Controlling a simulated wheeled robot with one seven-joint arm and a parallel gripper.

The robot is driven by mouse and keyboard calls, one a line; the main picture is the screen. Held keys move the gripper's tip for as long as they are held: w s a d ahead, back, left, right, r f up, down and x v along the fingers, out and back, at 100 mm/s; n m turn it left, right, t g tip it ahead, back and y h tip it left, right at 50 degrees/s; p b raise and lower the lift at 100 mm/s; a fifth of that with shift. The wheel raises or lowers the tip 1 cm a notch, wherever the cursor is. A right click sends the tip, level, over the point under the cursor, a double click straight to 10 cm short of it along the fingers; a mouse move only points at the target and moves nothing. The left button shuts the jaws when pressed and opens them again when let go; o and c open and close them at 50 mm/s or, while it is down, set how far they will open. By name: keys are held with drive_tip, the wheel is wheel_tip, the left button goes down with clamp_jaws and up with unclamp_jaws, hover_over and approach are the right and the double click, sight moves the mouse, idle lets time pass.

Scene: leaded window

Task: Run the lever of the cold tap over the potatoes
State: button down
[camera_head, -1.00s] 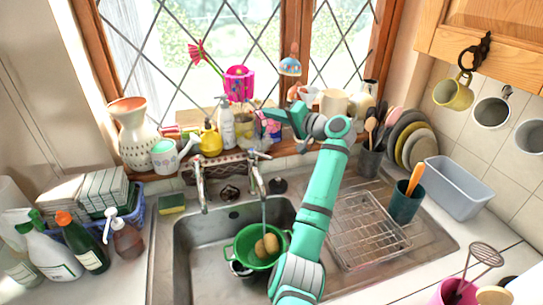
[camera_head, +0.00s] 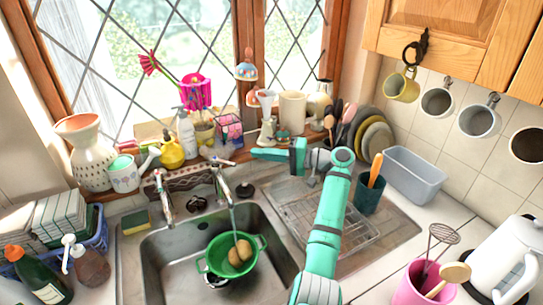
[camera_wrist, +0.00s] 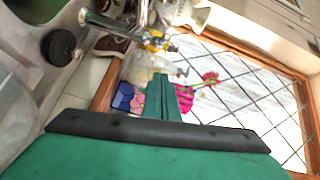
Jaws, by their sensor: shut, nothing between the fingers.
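The potatoes (camera_head: 240,252) lie in a green colander (camera_head: 208,265) in the sink. Of two metal taps at the back of the sink, the right one (camera_head: 226,188) stands over them, and a thin stream seems to run down from its spout. Its small lever (camera_head: 222,161) is on top. The left tap (camera_head: 164,195) stands beside it. My gripper (camera_head: 254,153) is shut and empty, its fingers pointing left, to the right of the right tap's lever and apart from it in the picture. The wrist view shows the shut fingers (camera_wrist: 168,98) and part of a tap (camera_wrist: 95,18) at upper left.
A wire rack (camera_head: 330,225) is at right. A black knob (camera_head: 246,190) stands right of the tap.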

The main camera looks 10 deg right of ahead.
drive_tip(key=shift+s+a+f, duration=0.15)
drive_tip(key=shift+s+a, duration=0.15)
drive_tip(key=shift+a, duration=0.65)
drive_tip(key=shift+s+a+f, duration=0.2)
drive_tip(key=shift+s+a, duration=0.1)
drive_tip(key=shift+a, duration=0.6)
drive_tip(key=shift+s+a+f, duration=0.15)
drive_tip(key=shift+s+a, duration=0.15)
drive_tip(key=shift+a, duration=0.65)
